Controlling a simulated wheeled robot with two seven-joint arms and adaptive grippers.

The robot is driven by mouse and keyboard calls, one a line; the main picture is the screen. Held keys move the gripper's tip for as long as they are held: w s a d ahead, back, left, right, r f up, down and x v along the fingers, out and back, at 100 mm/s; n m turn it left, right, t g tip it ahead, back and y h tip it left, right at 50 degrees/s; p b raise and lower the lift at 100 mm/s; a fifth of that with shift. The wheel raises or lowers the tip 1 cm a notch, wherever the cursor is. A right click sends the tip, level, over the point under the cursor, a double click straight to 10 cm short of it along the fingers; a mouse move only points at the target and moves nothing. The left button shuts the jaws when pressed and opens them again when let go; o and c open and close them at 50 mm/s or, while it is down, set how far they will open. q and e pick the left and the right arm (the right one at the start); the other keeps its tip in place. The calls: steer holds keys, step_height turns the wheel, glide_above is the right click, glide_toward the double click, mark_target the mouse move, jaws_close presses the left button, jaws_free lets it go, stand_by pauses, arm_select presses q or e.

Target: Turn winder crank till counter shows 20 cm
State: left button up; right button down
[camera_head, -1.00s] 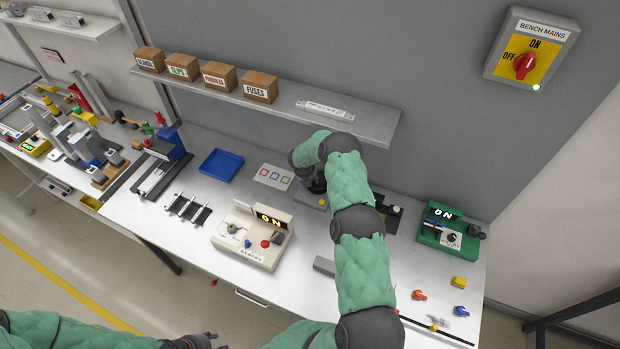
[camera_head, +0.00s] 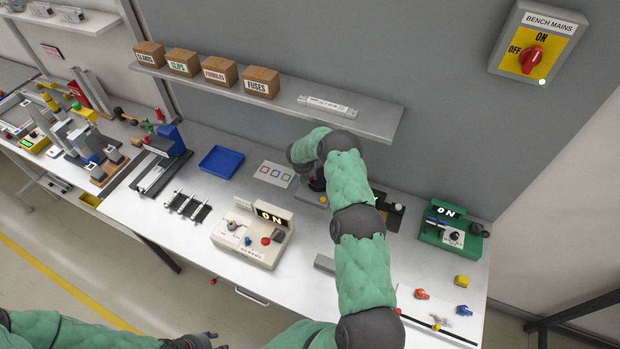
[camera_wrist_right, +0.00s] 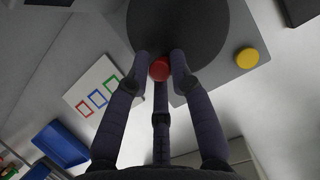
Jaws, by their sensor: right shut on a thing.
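The winder shows in the wrist view as a large dark disc (camera_wrist_right: 180,28) on a grey base (camera_wrist_right: 222,85) with a yellow button (camera_wrist_right: 247,58). A red crank knob (camera_wrist_right: 159,69) sits at the disc's edge. My right gripper (camera_wrist_right: 160,64) is shut on this knob, its fingers around it. In the head view my right arm hides most of the winder; part of its base (camera_head: 311,199) shows. I cannot see a counter reading. My left gripper (camera_head: 205,339) is at the bottom edge of the head view, partly cut off; its opening is unclear.
A card with coloured squares (camera_head: 273,174) and a blue tray (camera_head: 221,160) lie left of the winder. A cream device (camera_head: 252,240) and a green device (camera_head: 451,232) both show ON. A shelf (camera_head: 372,119) with boxes hangs above.

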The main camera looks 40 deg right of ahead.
steer(key=m+g+b, duration=0.1)
steer(key=m+b, duration=0.1)
steer(key=b, duration=0.2)
steer(key=w+d+m+g+b, duration=0.1)
steer(key=m+b, duration=0.2)
steer(key=b, duration=0.2)
steer(key=w+d+m+g+b, duration=0.1)
steer(key=m+b, duration=0.2)
steer(key=b, duration=0.1)
steer(key=shift+w+d+f+b, duration=0.1)
steer(key=shift+d+f+b, duration=0.1)
steer(key=shift+b, duration=0.2)
steer(key=shift+d+r+m+g+b, duration=0.1)
steer(key=shift+d+m+g+b, duration=0.15)
steer(key=shift+m+b, duration=0.45)
steer(key=shift+d+r+m+g+b, duration=0.1)
steer(key=shift+m+g+b, duration=0.25)
steer(key=shift+m+b, duration=0.3)
steer(key=c, duration=1.2)
jaws_free()
steer(key=shift+a, duration=0.1)
